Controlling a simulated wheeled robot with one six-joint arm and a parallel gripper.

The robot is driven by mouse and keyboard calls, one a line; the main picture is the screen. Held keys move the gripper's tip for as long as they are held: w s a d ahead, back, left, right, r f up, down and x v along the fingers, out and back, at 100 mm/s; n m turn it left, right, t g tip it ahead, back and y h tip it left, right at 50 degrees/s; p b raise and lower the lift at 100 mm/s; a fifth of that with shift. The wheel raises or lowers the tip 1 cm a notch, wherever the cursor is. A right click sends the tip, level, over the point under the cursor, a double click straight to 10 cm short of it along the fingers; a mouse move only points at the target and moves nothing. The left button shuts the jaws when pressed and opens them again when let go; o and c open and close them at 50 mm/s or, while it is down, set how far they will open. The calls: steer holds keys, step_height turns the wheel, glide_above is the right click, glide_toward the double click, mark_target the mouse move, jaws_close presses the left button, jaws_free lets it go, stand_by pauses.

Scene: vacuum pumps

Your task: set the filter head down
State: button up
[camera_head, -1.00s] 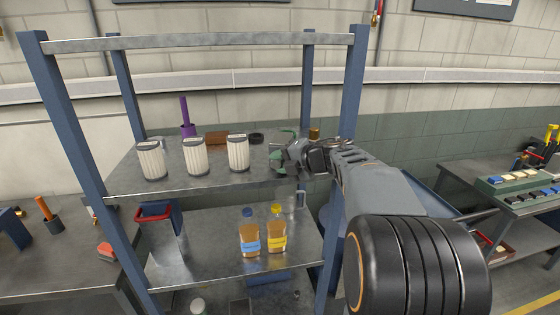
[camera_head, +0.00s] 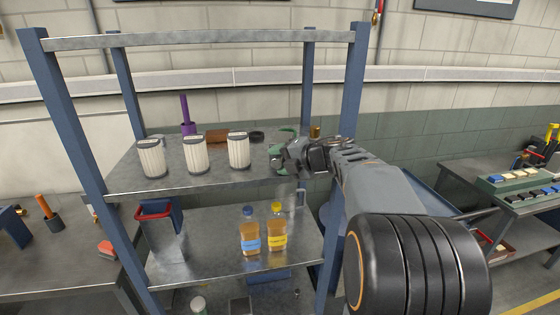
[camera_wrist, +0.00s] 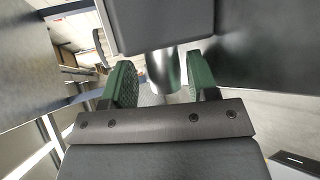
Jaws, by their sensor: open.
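My gripper (camera_head: 282,144) is at the right end of the upper shelf board (camera_head: 215,178), its green fingers just above board height. It is open. In the wrist view the two green fingers of my gripper (camera_wrist: 162,82) stand on either side of a shiny metal cylinder (camera_wrist: 163,70), with gaps on both sides. A dark grey block (camera_wrist: 160,22) sits against the cylinder's far end; these look like parts of the filter head. In the head view the gripper mostly hides them, and I cannot tell whether they touch the board.
White pleated filters (camera_head: 195,156) stand left on the board. Behind them are a purple-handled tool (camera_head: 186,115), a brown block (camera_head: 217,136) and a black ring (camera_head: 257,136). A brass piece (camera_head: 314,132) and the blue right post (camera_head: 351,90) are close to my gripper. Bottles (camera_head: 277,230) stand below.

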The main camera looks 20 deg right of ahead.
steer(key=shift+f, duration=0.4)
steer(key=shift+d, duration=0.1)
steer(key=shift+s+d, duration=0.1)
steer(key=shift+s, duration=0.1)
steer(key=b+v, duration=0.2)
steer(key=v, duration=1.1)
steer(key=shift+r, duration=0.5)
steer(key=shift+s, duration=0.1)
steer(key=shift+c, duration=0.2)
